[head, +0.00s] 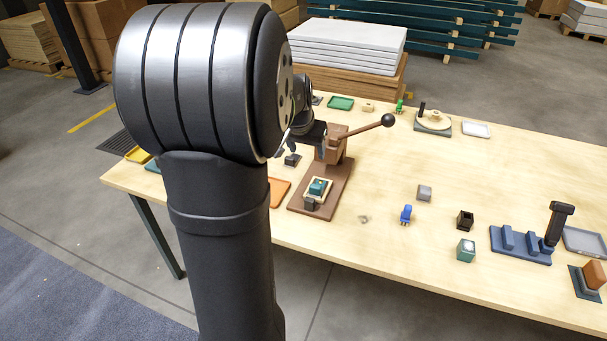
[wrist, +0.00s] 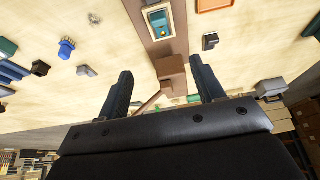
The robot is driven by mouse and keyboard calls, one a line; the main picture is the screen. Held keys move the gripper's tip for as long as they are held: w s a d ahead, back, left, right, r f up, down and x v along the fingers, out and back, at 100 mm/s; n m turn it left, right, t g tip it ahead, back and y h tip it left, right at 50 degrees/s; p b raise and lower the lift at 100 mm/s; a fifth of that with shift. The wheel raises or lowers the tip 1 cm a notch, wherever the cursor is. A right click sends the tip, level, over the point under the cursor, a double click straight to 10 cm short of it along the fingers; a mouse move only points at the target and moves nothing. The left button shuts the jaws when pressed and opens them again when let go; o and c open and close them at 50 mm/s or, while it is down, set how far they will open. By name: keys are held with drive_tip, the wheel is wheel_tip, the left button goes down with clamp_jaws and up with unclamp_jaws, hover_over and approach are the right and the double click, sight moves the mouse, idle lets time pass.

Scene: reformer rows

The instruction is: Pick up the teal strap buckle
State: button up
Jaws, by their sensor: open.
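A teal piece (head: 317,187), which looks like the strap buckle, sits in a pale holder on the brown base of a lever press (head: 335,145). It also shows at the top of the wrist view as a teal piece (wrist: 158,20) with a small yellow spot. My gripper (wrist: 161,65) is open, its two dark fingers apart with nothing between them. The press's brown upright (wrist: 171,72) shows beyond and between the fingers. The teal piece is clear of both fingers. In the head view my arm hides most of the gripper.
The press lever (head: 362,130) with a black knob reaches right. An orange tray (head: 280,188) lies left of the press. A blue piece (head: 406,214), a grey block (head: 424,193), a black box (head: 465,221) and a teal-and-white cube (head: 466,252) stand to the right, with bare table between.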

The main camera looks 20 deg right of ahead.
hover_over(314, 188)
drive_tip(key=s+a, duration=0.1)
drive_tip(key=s, duration=0.1)
drive_tip(key=f, duration=1.5)
drive_tip(key=shift+s+a+f, duration=0.1)
drive_tip(key=shift+a+f, duration=0.1)
drive_tip(key=shift+f, duration=0.1)
drive_tip(key=shift+w+x, duration=0.1)
drive_tip(key=shift+x, duration=1.4)
drive_tip(key=shift+w+x, duration=0.15)
drive_tip(key=shift+x, duration=1.35)
drive_tip(key=shift+c, duration=0.2)
drive_tip(key=c, duration=1.1)
